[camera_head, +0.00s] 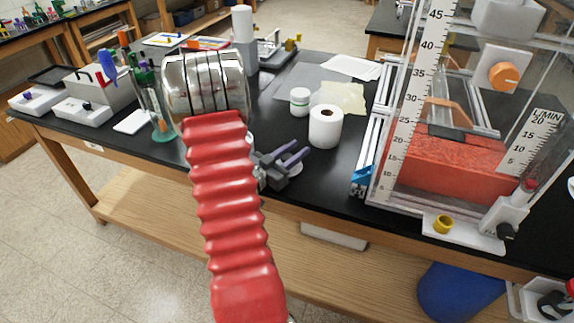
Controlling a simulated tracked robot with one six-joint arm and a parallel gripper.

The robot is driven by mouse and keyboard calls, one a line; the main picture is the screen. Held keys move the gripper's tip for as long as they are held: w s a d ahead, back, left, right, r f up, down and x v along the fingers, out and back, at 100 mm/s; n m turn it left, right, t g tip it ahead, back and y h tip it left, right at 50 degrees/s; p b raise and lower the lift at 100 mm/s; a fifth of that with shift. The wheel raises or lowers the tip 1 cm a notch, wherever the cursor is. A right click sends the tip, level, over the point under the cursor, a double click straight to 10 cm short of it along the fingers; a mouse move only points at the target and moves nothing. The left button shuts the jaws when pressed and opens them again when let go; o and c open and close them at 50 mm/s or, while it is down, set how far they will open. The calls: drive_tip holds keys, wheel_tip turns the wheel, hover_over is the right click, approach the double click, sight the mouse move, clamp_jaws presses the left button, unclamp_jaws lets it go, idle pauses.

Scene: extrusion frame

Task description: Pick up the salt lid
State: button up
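My gripper (290,156) is at the front edge of the black bench, in front of the white roll. Its two purple-grey fingers are apart and point right.
A white paper roll (325,128) stands close behind my gripper. A clear tank with a printed scale (405,120) stands to the right. A glass beaker with pens (160,115) is left. A crumpled yellowish sheet (343,97) lies behind the roll.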

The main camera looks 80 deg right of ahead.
drive_tip(key=c, duration=0.5)
drive_tip(key=shift+w+a+r, duration=0.1)
drive_tip(key=shift+a+r, duration=0.05)
drive_tip(key=shift+r, duration=0.15)
drive_tip(key=v, duration=3.1)
drive_tip(key=shift+a+f, duration=0.15)
drive_tip(key=shift+a, duration=0.2)
